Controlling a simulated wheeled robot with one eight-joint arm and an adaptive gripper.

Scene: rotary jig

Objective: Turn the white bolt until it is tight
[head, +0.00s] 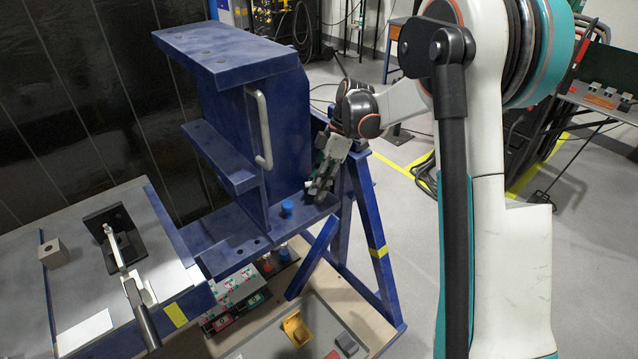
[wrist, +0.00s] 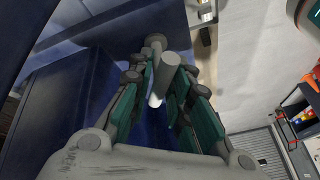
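The white bolt (wrist: 168,76) shows in the wrist view as a pale cylinder between my two green-padded fingers. My gripper (wrist: 163,85) has one finger close on each side of it, and I cannot tell whether both pads touch it. In the head view my gripper (head: 320,185) points down over the lower shelf of the blue jig (head: 285,120), at its right end.
A blue bolt (head: 287,207) stands on the shelf left of my gripper. The jig's upright wall and grey handle (head: 259,128) rise close by. A side table (head: 85,318) with a clamp (head: 125,262) is at left.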

